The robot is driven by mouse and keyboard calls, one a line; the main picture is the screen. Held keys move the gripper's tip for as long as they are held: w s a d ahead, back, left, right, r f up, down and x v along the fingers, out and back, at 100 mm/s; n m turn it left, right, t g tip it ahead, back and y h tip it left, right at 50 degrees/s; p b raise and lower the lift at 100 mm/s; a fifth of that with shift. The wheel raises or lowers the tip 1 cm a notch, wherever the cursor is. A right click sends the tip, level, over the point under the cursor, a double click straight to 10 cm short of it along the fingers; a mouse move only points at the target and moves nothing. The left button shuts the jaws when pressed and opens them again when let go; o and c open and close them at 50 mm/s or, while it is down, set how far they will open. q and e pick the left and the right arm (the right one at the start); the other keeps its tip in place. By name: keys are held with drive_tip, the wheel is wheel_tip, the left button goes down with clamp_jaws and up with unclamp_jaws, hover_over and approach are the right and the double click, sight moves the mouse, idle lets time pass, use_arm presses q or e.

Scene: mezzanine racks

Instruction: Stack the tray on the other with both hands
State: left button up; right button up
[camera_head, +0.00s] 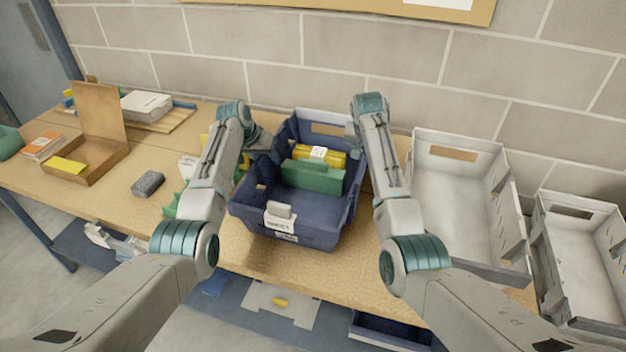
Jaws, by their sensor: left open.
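A dark blue tray (322,231) stands on the wooden table between my two arms, with a white label on its near wall. It holds a green item (312,177) and yellow items (332,157). A pale grey empty tray (462,228) stands on the table to its right. A second pale grey tray (590,262) is at the far right edge. My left gripper (264,142) is open at the blue tray's left side; I cannot tell whether it touches. My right gripper (353,133) is at the tray's right side, mostly hidden by its own arm.
An open cardboard box (98,115), a grey block (148,184) and a white stack (146,105) are on the left of the table. Green and white items lie beside my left forearm. A block wall is close behind. Another blue tray (388,330) shows below the table.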

use_arm(q)
drive_tip(key=shift+w+d+f, duration=0.15)
drive_tip(key=shift+d+f, duration=0.05)
drive_tip(key=shift+f, duration=0.4)
use_arm(e)
drive_tip(key=shift+w+f, duration=0.2)
drive_tip(key=shift+f, duration=0.4)
use_arm(q)
clamp_jaws()
use_arm(e)
drive_tip(key=shift+d, duration=0.1)
clamp_jaws()
use_arm(q)
drive_tip(key=shift+r, duration=0.1)
